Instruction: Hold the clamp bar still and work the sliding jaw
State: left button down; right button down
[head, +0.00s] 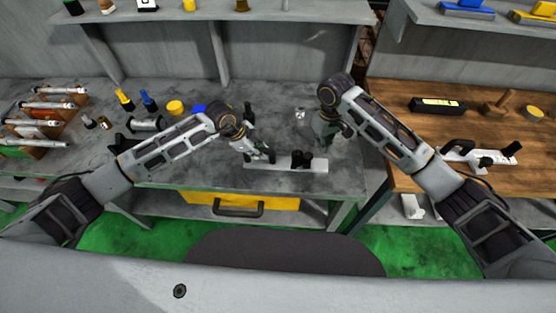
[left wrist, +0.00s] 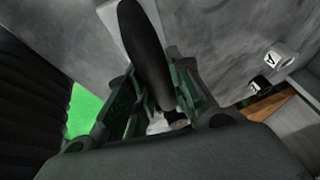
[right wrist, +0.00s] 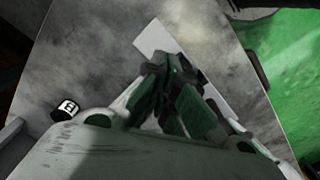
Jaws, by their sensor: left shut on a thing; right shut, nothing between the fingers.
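The clamp bar (head: 318,166) is a pale flat bar near the front edge of the grey bench, with a dark upright part, perhaps the sliding jaw (head: 301,160), on it. My left gripper (head: 262,153) is at the bar's left end. In the left wrist view, a dark rounded handle-like piece (left wrist: 143,45) runs between its fingers (left wrist: 155,92), which are shut on it. My right gripper (head: 330,136) is shut and empty, above and behind the bar's right end. In the right wrist view its closed fingers (right wrist: 175,82) hide part of the pale bar (right wrist: 158,38).
A wooden bench (head: 400,135) stands at right, with a white tool with black handles (head: 480,158) on it. A yellow drawer (head: 275,203) sits under the grey bench. Bottles, a yellow jar (head: 175,107) and racked rods (head: 50,105) stand at left.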

dwell(0.3)
dwell(0.5)
pick_arm(q)
jog(key=c, duration=1.2)
grip_release()
jog(key=shift+r, duration=0.1)
jog(key=shift+v, duration=5.95)
jog(key=shift+s, duration=0.1)
